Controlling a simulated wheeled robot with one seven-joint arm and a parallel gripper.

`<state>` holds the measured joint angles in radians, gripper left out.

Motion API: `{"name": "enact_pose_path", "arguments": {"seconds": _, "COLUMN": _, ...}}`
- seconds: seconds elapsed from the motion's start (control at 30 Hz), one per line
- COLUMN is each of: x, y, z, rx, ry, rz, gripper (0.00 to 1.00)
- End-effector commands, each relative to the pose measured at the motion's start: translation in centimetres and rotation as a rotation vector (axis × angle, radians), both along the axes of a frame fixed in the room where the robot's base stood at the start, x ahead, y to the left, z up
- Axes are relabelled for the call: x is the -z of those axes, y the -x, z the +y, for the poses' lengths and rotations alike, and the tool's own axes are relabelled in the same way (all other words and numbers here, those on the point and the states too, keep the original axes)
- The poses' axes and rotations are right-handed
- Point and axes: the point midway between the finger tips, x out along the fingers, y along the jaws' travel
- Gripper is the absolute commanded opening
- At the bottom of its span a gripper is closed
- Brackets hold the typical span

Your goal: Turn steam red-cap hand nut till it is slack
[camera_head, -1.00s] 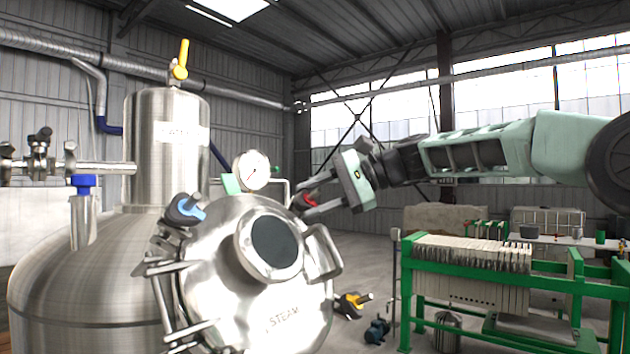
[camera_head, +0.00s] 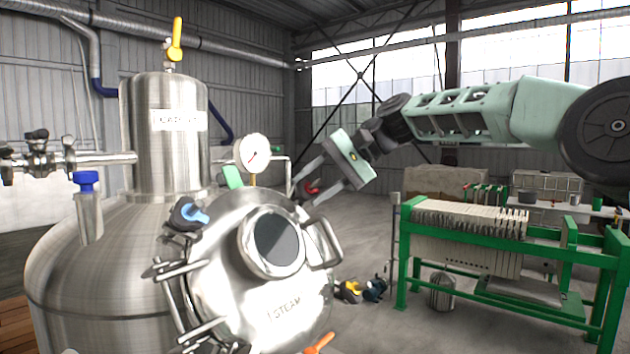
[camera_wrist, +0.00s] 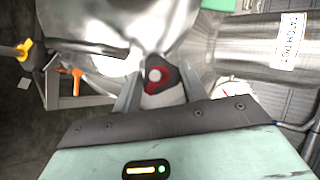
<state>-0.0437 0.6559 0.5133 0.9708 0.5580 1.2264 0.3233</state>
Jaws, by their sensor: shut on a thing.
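The steam lid (camera_head: 285,303), round, steel and marked STEAM, with a dark sight glass, sits on the front of the steel tank. The steam red-cap hand nut (camera_head: 312,187) is at the lid's upper right rim. It also shows in the wrist view (camera_wrist: 156,76) as a red cap with a pale centre. My gripper (camera_head: 299,196) reaches in from the right, its two fingers on either side of the nut and shut on it. In the wrist view my gripper (camera_wrist: 157,72) frames the nut between its fingers. The nut's shank is hidden.
A blue-cap nut (camera_head: 188,214), a yellow-cap nut (camera_head: 348,290) and an orange-handled one (camera_head: 320,344) stand around the lid. A pressure gauge (camera_head: 252,153) and a lid handle (camera_head: 326,243) are close to my gripper.

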Motion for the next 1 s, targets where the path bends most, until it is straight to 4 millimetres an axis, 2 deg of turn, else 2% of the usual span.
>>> {"name": "enact_pose_path", "arguments": {"seconds": 0.37, "x": 0.1, "y": 0.1, "z": 0.0, "rx": -0.004, "ry": 0.003, "rz": 0.0, "gripper": 0.19}}
{"name": "enact_pose_path", "arguments": {"seconds": 0.4, "x": 0.1, "y": 0.1, "z": 0.0, "rx": -0.004, "ry": 0.003, "rz": 0.0, "gripper": 0.53}}
{"name": "enact_pose_path", "arguments": {"seconds": 0.43, "x": 0.1, "y": 0.1, "z": 0.0, "rx": -0.004, "ry": 0.003, "rz": 0.0, "gripper": 0.61}}
{"name": "enact_pose_path", "arguments": {"seconds": 0.47, "x": 0.1, "y": 0.1, "z": 0.0, "rx": -0.004, "ry": 0.003, "rz": 0.0, "gripper": 0.64}}
{"name": "enact_pose_path", "arguments": {"seconds": 0.77, "x": 0.0, "y": 0.0, "z": -0.1, "rx": -0.002, "ry": 0.001, "rz": -0.001, "gripper": 0.64}}
{"name": "enact_pose_path", "arguments": {"seconds": 0.87, "x": -0.4, "y": -0.1, "z": -0.7, "rx": 0.0, "ry": 0.001, "rz": -0.002, "gripper": 0.64}}
{"name": "enact_pose_path", "arguments": {"seconds": 1.0, "x": -1.7, "y": -0.1, "z": -2.6, "rx": 0.001, "ry": 0.0, "rz": -0.005, "gripper": 0.64}}
